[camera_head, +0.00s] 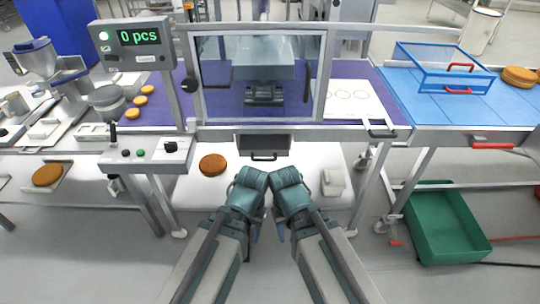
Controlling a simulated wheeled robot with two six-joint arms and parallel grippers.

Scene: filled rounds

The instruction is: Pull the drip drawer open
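The drip drawer (263,142) is a dark front panel under the machine's bed at the middle of the head view. Nothing is visibly held.
A white shelf below holds a brown round (212,165) left of my grippers and a pale block (333,182) to their right. A control box (150,152) with buttons is at left. A clear-windowed guard (210,100) stands above the drawer. A green crate (440,225) is on the floor at right.

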